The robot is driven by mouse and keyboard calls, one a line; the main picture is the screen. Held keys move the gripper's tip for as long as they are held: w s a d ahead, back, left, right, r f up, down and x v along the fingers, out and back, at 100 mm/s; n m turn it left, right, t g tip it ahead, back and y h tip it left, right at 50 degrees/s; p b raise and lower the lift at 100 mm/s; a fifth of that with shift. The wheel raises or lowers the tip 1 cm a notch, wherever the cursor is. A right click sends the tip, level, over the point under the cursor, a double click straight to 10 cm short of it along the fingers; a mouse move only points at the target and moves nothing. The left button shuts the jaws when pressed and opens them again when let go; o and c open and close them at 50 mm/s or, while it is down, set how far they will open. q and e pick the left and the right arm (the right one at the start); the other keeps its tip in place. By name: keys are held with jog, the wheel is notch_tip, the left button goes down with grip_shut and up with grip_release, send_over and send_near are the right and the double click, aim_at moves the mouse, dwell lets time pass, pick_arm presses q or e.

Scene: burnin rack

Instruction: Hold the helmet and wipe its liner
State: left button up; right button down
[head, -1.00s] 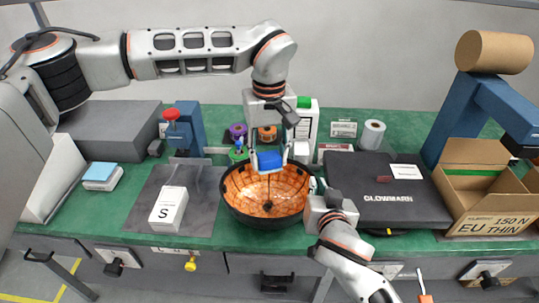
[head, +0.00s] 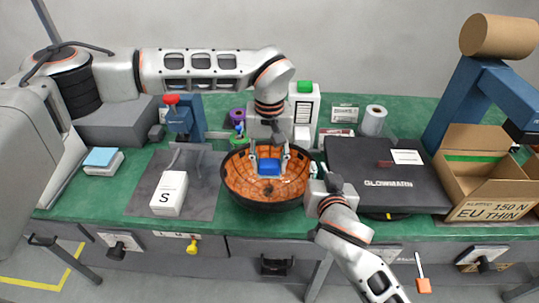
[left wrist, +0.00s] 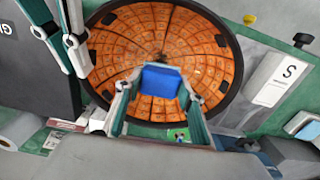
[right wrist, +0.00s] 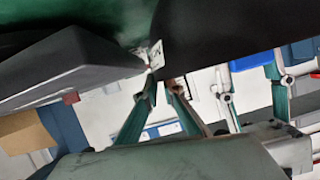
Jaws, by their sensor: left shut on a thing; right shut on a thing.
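The helmet (head: 264,207) lies upside down on the bench, its black shell below and its orange tiled liner (head: 245,186) facing up. My left gripper (head: 269,161) is shut on a blue block (head: 270,168) and holds it over the far part of the bowl. In the left wrist view the block (left wrist: 160,80) sits between the fingertips, in front of the liner (left wrist: 135,45); whether it touches is unclear. My right gripper (head: 318,174) is shut at the helmet's right rim; in the right wrist view its fingertips (right wrist: 162,82) meet under the dark shell (right wrist: 225,35), by a small white tag.
A black GLOWMARN case (head: 385,178) lies close to the right of the helmet, with an open cardboard box (head: 490,185) beyond. A white S box (head: 169,193) stands on a grey mat (head: 205,197) at left. Spools and a white-green bottle (head: 303,105) stand behind.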

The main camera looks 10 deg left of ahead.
pick_arm(q)
send_over(267, 192)
jog(key=shift+d+f, duration=0.2)
jog(key=shift+f, duration=1.4)
jog(key=shift+d+f, duration=0.2)
jog(key=shift+f, duration=1.4)
jog(key=shift+f, duration=1.1)
jog(key=shift+a, duration=0.1)
jog(key=shift+s+a, duration=0.1)
jog(key=shift+a, duration=0.35)
jog(key=shift+d, duration=0.2)
